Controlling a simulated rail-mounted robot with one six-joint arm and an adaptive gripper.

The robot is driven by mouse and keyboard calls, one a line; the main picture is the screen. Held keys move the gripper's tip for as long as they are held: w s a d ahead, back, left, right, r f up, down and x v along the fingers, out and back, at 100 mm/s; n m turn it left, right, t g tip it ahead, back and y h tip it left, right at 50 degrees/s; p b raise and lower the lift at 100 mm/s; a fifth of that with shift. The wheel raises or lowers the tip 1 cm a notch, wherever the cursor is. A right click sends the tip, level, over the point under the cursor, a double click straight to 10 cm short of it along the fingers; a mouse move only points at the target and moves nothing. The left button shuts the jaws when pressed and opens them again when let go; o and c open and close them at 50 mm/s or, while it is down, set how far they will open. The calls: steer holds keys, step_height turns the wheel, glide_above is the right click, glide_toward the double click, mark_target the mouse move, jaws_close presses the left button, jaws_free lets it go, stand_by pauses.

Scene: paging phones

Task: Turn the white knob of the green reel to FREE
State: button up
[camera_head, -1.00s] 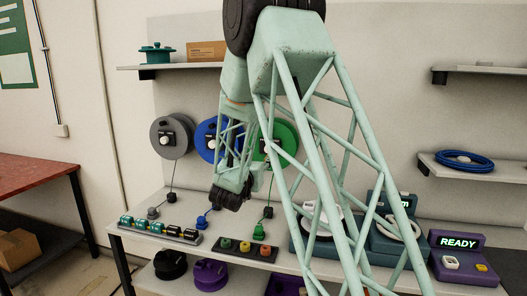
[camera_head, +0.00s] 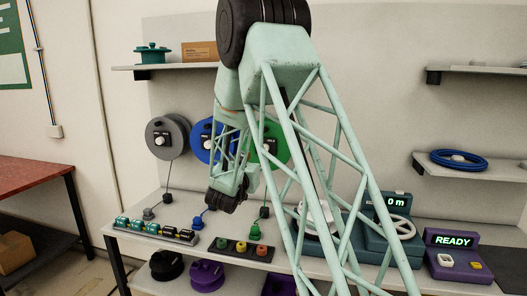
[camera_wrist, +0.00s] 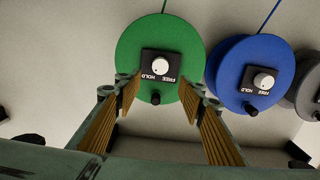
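The green reel (camera_wrist: 160,30) hangs on the wall and fills the upper middle of the wrist view, upside down there. On its black plate is a white knob (camera_wrist: 160,66), with HOLD printed on one side and FREE on the other. The knob's pointer is too small to read. In the head view the green reel (camera_head: 283,152) is partly hidden by my arm. My gripper (camera_wrist: 163,95) is open and empty. Its ribbed yellowish pads stand left and right of the lower reel, short of the knob, with clear space between them. My gripper's fingers are not clear in the head view.
A blue reel (camera_wrist: 247,90) and a grey reel (camera_wrist: 310,98) hang beside the green one. Below, the workbench carries a row of small connectors (camera_head: 155,231), a panel of coloured buttons (camera_head: 241,247), a reel machine (camera_head: 375,240) and a READY box (camera_head: 455,262).

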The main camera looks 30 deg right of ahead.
steer(key=b+x, duration=0.2)
steer(key=x, duration=1)
steer(key=shift+w, duration=0.15)
steer(key=shift+d, duration=0.1)
steer(key=shift+c, duration=0.3)
steer(key=c, duration=0.8)
